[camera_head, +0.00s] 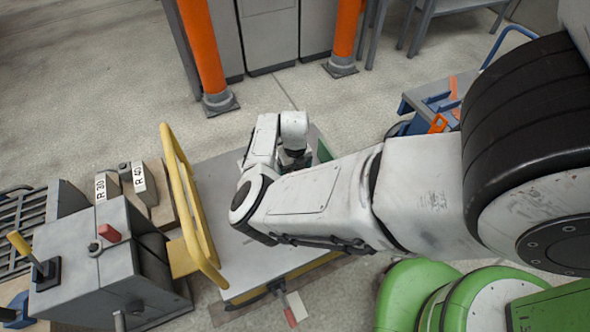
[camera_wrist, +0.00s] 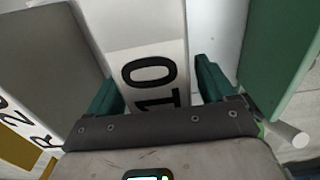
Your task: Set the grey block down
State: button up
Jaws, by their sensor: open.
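In the wrist view my gripper (camera_wrist: 160,82) is open, with one green finger on each side of a grey block (camera_wrist: 130,22). This block has a white label face with "10" on it. A gap shows between the label face and the right finger; whether the left finger touches the block I cannot tell. What lies under the block is hidden. In the head view my arm covers the block, and my gripper (camera_head: 294,158) shows only as a small dark part above the grey table (camera_head: 215,185).
A second grey block (camera_wrist: 45,60), with a partly visible "R 20" label, stands close on the left. A green panel (camera_wrist: 280,50) stands on the right. A yellow rail (camera_head: 190,200), a grey machine (camera_head: 105,265) and blocks marked R 30 and R 40 (camera_head: 140,182) stand left of the table.

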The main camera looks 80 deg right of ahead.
notch_tip(320, 180, up, 12)
jog(key=p, duration=0.3)
jog(key=shift+s+d+r, duration=0.15)
jog(key=shift+r, duration=0.05)
jog(key=s+d+r+n+h, duration=0.4)
jog(key=d+r+n, duration=0.15)
jog(key=n, duration=0.45)
jog(key=w+a+r+n+h, duration=0.1)
jog(key=w+a+r+n, duration=0.3)
jog(key=n, duration=0.7)
jog(key=s+a+f+n+y, duration=0.1)
jog(key=s+a+f+n, duration=0.1)
jog(key=a+n, duration=0.6)
jog(key=s+a+f+n+y, duration=0.2)
jog(key=a+n, duration=0.6)
jog(key=a, duration=0.4)
jog(key=s+a+f+n+t+y, duration=0.1)
jog(key=s+a+f+n, duration=0.1)
jog(key=a+n, duration=0.6)
jog(key=shift+a+f+n+y, duration=0.15)
jog(key=shift+a+n+y, duration=0.2)
jog(key=shift+a, duration=0.85)
jog(key=shift+c, duration=0.3)
